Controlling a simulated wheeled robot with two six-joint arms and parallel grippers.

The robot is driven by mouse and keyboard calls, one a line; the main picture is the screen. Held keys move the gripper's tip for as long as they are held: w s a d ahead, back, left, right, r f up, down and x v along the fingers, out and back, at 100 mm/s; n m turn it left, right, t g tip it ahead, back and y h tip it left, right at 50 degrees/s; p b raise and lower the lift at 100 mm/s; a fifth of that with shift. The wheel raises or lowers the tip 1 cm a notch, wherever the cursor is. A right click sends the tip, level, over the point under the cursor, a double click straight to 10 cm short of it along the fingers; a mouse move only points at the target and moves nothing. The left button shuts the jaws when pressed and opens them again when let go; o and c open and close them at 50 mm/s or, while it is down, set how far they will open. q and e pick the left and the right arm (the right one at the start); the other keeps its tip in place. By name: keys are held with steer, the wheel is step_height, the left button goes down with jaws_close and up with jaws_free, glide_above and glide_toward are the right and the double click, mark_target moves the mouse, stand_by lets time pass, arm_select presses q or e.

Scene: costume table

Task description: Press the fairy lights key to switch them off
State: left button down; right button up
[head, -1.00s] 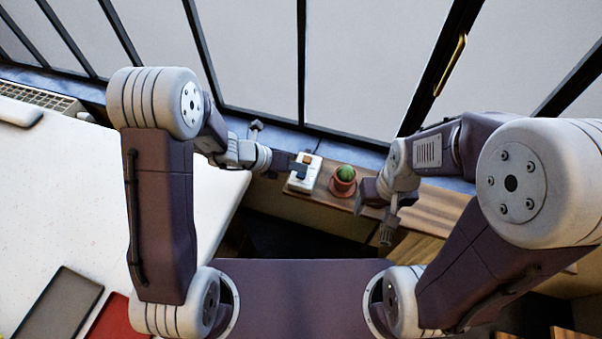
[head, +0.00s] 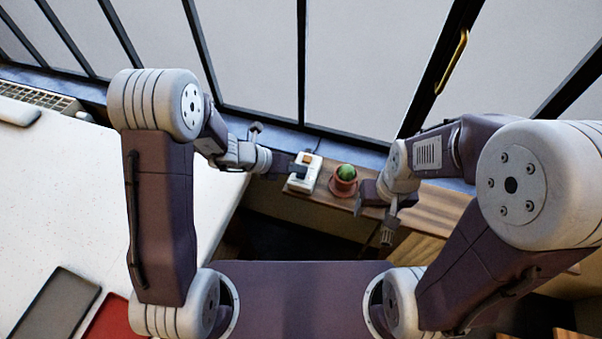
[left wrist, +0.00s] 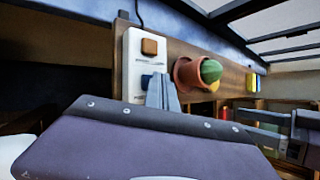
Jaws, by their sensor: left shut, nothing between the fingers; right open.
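A white switch box (head: 303,184) sits on the wooden shelf beneath the window. It carries an orange key (head: 308,157) at its far end; in the left wrist view the box (left wrist: 133,65) shows the orange key (left wrist: 149,47) and a blue key (left wrist: 146,81). I cannot read which key is for the fairy lights. My left gripper (head: 298,171) is shut and empty, over the box's near half. In the left wrist view its fingertips (left wrist: 161,82) are at the blue key and partly hide it; I cannot tell whether they touch. My right gripper (head: 387,238) is open, right of the box.
A cactus in a terracotta pot (head: 343,184) stands close to the right of the box. A cable (left wrist: 138,12) leaves the box's far end. A white table (head: 70,180) fills the left. The window (head: 330,70) rises behind the shelf.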

mark_target(298, 175)
arm_select(q)
steer(key=shift+f, duration=0.15)
steer(key=shift+r+p, duration=0.6)
steer(key=shift+r, duration=0.15)
step_height(298, 175, up, 6)
steer(key=p, duration=0.5)
